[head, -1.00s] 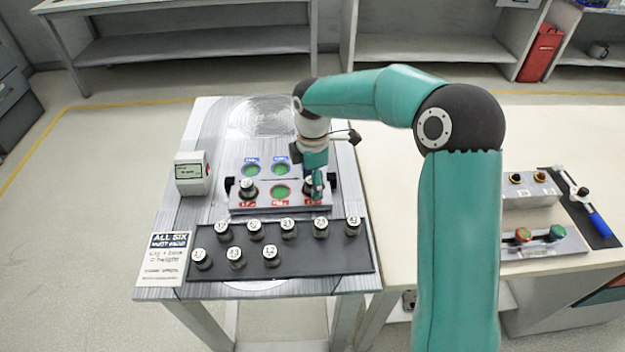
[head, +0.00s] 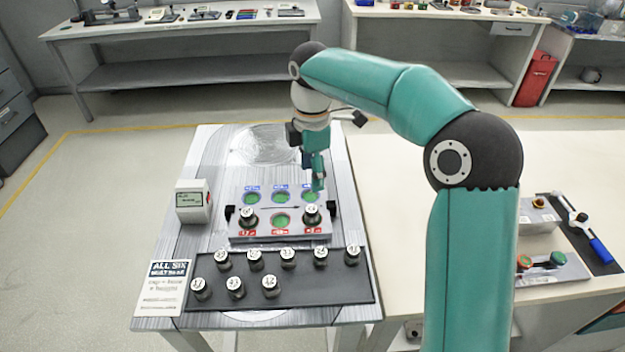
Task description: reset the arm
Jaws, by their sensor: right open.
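My right arm comes in from the right and reaches over the grey table (head: 345,210). My right gripper (head: 318,184) is open and empty, pointing down above the back right of the grey fixture block (head: 264,233). The block has green round spots in two rows. One dark knob with a white cap (head: 248,217) stands at its front left, and another capped knob (head: 312,214) stands at its front right, just below the gripper and apart from it. The front middle spot (head: 281,220) is bare. My left gripper is not in view.
Several capped knobs stand on a black mat (head: 330,288) in front of the block. A small display box (head: 193,201) stands at the left, above a printed sign (head: 162,288). At the right, a cream table (head: 400,240) holds button boxes and a blue-handled tool (head: 601,251).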

